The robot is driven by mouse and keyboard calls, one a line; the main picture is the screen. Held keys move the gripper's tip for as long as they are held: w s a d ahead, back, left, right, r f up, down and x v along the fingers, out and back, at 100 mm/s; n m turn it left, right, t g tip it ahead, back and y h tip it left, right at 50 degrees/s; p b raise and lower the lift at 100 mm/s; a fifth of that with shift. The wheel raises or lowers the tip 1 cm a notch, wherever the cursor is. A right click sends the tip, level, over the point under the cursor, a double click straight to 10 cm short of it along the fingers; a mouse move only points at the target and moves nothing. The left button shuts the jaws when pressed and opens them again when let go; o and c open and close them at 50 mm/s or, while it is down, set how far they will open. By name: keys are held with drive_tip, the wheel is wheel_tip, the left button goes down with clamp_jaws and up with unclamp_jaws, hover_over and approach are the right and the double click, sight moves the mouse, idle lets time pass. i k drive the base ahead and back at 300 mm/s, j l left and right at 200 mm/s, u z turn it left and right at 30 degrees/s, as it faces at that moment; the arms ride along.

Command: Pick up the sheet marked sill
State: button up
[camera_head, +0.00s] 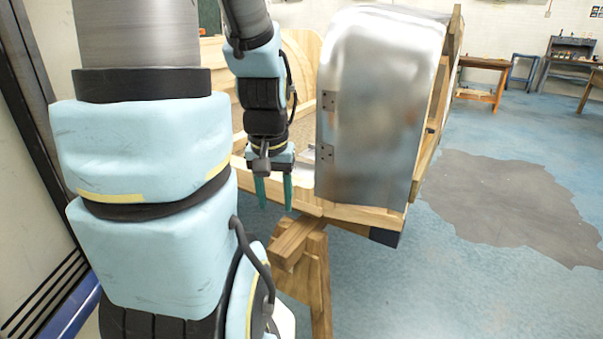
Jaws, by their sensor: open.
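No marking that reads "sill" is legible, so I cannot tell which sheet bears it. A large shiny metal panel (375,110) with a rounded top and two dark hinges stands upright on the wooden bodyframe (365,217). A small bright metal surface (308,153) shows just left of the panel, and it is mostly hidden. My gripper (274,193) points down with its two teal fingers apart and nothing between them. It is left of the panel's lower edge, in front of the frame's lower rail in the picture. I cannot tell whether it touches anything.
A wooden trestle (303,265) stands under the frame's near corner. Curved wooden frame parts (300,50) are behind my arm. A wooden table (483,64) and a workbench (568,62) stand at the back right. The blue floor on the right is open, with a grey patch (505,200).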

sight(305, 168)
drive_tip(key=i+j, duration=0.15)
drive_tip(key=j, duration=0.25)
drive_tip(key=i+j, duration=0.15)
drive_tip(key=j, duration=0.25)
drive_tip(key=i+j, duration=0.15)
drive_tip(key=j, duration=0.25)
drive_tip(key=i+j+z, duration=0.1)
drive_tip(key=j, duration=0.25)
drive_tip(key=i+j, duration=0.25)
drive_tip(key=j, duration=0.15)
drive_tip(key=i+j, duration=0.2)
drive_tip(key=i, duration=0.25)
drive_tip(key=i+j, duration=0.25)
drive_tip(key=i, duration=0.25)
drive_tip(key=l+z, duration=0.05)
